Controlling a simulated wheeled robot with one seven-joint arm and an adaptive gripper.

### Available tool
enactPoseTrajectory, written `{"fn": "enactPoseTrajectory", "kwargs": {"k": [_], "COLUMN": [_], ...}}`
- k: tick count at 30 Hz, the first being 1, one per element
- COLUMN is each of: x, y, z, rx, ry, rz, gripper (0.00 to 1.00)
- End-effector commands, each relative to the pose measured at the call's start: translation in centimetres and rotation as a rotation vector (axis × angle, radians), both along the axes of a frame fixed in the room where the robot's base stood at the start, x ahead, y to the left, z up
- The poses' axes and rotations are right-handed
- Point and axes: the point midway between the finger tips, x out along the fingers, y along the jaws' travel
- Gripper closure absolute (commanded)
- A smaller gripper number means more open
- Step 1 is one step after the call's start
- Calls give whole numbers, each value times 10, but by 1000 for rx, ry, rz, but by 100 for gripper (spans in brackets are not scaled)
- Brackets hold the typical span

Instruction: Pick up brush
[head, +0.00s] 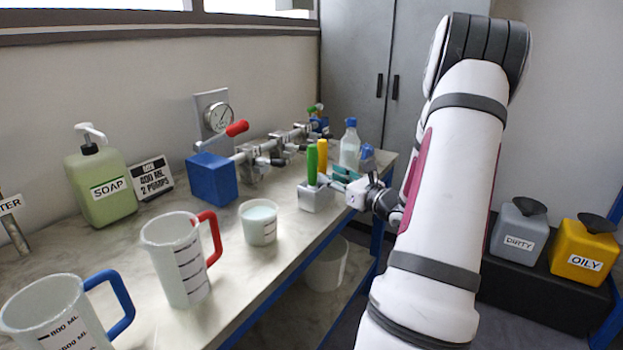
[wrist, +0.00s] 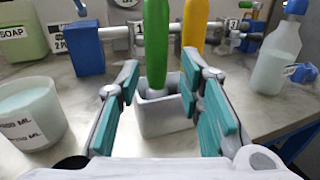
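Two upright handles, a green brush handle (head: 312,163) and a yellow one (head: 322,155), stand in a small grey holder (head: 316,197) on the bench. In the wrist view the green handle (wrist: 158,45) is in front and the yellow handle (wrist: 195,22) is behind it to the right. Their lower ends are hidden inside the holder (wrist: 165,118). My gripper (wrist: 160,80) is open, with its teal-padded fingers on either side of the green handle and gaps visible on both sides. The head view shows my gripper (head: 343,174) just right of the holder.
A white cup (head: 259,224), a red-handled jug (head: 178,262) and a blue-handled jug (head: 50,318) stand along the bench. A clear bottle (head: 349,148) stands behind my gripper. Pipework with a blue block (head: 212,180) runs along the back. The bench's front edge is close.

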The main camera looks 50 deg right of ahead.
Motion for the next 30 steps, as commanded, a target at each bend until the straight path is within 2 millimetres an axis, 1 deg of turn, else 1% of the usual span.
{"fn": "enactPoseTrajectory", "kwargs": {"k": [1,3,6,11,19,24,29,30], "x": [9,18,27,36,73,82,82,81], "y": [-1,-4,-6,-7,-13,-16,-15,-15], "z": [0,-1,0,1,4,4,4,4], "rx": [0,0,0,-1,0,-1,-1,-1], "ry": [-1,0,-1,0,0,1,1,1], "rz": [2,2,2,2,3,1,1,1], "gripper": [66,66,66,66,66,66,66,68]}}
